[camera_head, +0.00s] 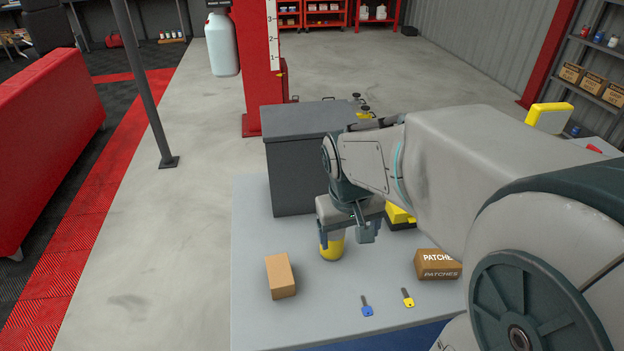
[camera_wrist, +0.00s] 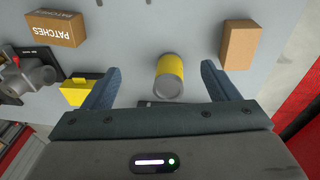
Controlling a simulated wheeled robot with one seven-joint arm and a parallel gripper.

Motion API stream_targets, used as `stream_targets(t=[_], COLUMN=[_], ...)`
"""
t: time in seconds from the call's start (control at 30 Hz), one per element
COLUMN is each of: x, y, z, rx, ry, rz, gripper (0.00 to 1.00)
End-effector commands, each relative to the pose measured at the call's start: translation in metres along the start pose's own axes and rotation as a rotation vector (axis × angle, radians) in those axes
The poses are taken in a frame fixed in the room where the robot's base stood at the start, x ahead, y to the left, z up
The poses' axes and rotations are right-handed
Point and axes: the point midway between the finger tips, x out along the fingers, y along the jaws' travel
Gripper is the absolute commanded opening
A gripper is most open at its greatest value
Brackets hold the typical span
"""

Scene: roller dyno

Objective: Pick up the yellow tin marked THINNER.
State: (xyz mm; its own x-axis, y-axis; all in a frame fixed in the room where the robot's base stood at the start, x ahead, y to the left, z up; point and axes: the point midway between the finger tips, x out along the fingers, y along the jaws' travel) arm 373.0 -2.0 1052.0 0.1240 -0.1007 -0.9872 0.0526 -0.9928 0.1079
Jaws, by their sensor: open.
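A yellow tin (camera_head: 332,247) with a grey lid stands upright on the grey table. In the head view its upper part is partly hidden by my gripper, and no marking on it can be read. It also shows in the wrist view (camera_wrist: 171,72), between the lines of the two fingers. My gripper (camera_head: 345,238) is open and empty, just above and beside the tin. Its fingers also show in the wrist view (camera_wrist: 160,72), with the tin off-centre towards the right finger. I cannot tell whether a finger touches the tin.
A plain cardboard box (camera_head: 281,276) stands left of the tin. A PATCHES box (camera_head: 438,264) stands to the right. A large grey box (camera_head: 303,165) stands behind. A yellow object (camera_head: 399,215) sits behind my gripper.

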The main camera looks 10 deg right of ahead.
Motion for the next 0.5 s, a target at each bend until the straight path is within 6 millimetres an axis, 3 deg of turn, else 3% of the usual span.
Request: stream_targets(t=[0.2,0.5], x=[0.002,0.016], y=[0.005,0.004], z=[-0.059,-0.099], rx=[-0.059,-0.095], ry=[-0.081,-0.112], rz=[-0.032,-0.106], gripper=[0.81,0.81])
